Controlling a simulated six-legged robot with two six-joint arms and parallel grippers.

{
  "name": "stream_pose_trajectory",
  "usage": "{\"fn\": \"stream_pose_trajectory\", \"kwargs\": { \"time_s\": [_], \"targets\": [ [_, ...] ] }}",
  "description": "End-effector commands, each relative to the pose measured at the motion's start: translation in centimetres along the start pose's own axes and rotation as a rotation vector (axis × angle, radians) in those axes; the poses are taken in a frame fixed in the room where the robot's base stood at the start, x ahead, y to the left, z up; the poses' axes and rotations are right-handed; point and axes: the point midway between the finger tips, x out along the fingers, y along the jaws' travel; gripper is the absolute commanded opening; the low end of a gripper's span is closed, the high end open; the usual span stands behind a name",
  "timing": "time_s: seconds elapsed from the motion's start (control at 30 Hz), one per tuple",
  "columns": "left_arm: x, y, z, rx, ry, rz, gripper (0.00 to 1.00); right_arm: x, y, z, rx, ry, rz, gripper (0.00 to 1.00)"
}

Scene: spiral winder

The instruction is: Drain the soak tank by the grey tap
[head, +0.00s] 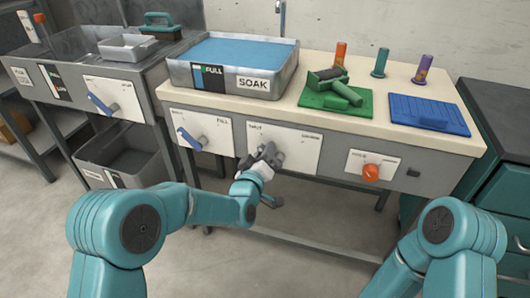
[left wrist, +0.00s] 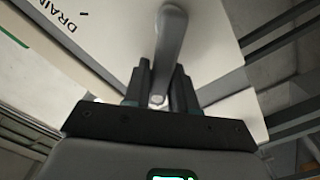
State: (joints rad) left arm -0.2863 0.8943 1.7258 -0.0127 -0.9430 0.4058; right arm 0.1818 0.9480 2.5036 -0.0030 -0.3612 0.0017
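The soak tank (head: 237,82), a grey tray labelled SOAK, stands on the bench full of blue liquid; its gauge (head: 208,76) reads FULL. The grey tap (head: 279,157) is on a white panel (head: 300,147) on the bench front below it. My left gripper (head: 265,156) is at this tap. In the left wrist view the grey lever (left wrist: 171,35) lies between the two fingers (left wrist: 160,92), which are close in on both sides of it; DRAIN is printed nearby. My right arm shows at lower right, but its gripper is out of view.
A blue-handled FILL tap (head: 190,139) is left of the grey tap; an orange knob (head: 371,172) is right. A green mat (head: 318,99) with a green tool, a blue board (head: 428,115) and several spools stand on the bench. A grey bin (head: 128,165) sits lower left.

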Motion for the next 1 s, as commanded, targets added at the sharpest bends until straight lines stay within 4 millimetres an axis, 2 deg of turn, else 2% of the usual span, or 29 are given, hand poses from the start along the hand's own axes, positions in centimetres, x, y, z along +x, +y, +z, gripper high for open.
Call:
{"fn": "stream_pose_trajectory", "kwargs": {
  "time_s": [0.27, 0.47, 1.0],
  "targets": [
    [0.0, 0.1, 0.1, 0.022, 0.000, 0.000, 0.00, 0.2, 0.1, 0.0, 0.001, 0.001, 0.000, 0.93],
    [0.0, 0.5, 0.2, 0.113, -0.001, 0.001, 0.00, 0.8, 0.4, -0.2, 0.004, 0.004, 0.000, 0.93],
    [0.0, 2.9, 1.0, 0.597, 0.000, 0.001, 0.00, 2.4, 1.3, -0.7, 0.017, 0.018, 0.002, 0.93]
  ]
}}
